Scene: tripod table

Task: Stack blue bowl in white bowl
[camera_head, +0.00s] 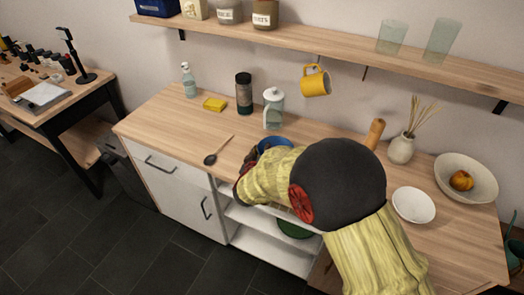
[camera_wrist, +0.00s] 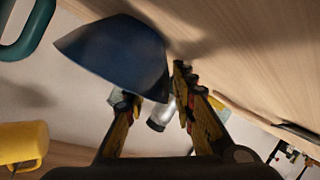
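The blue bowl (camera_head: 274,144) is on the wooden counter beyond my arm, which partly hides it in the head view. In the wrist view the blue bowl (camera_wrist: 115,55) is close and large, its edge over my left fingertip and near the right one. My gripper (camera_wrist: 152,88) has its fingers apart, with a gap visible between them; whether they touch the bowl is unclear. In the head view most of my gripper is hidden by the arm. The small white bowl (camera_head: 413,205) sits empty on the counter to the right of my arm.
A larger cream bowl (camera_head: 480,190) with a fruit stands right of the white bowl, by a vase (camera_head: 401,149). A glass jar (camera_head: 273,110), dark canister (camera_head: 244,94), sponge (camera_head: 214,104) and spoon (camera_head: 213,156) are left and behind. A yellow mug (camera_head: 315,82) hangs under the shelf (camera_head: 330,42).

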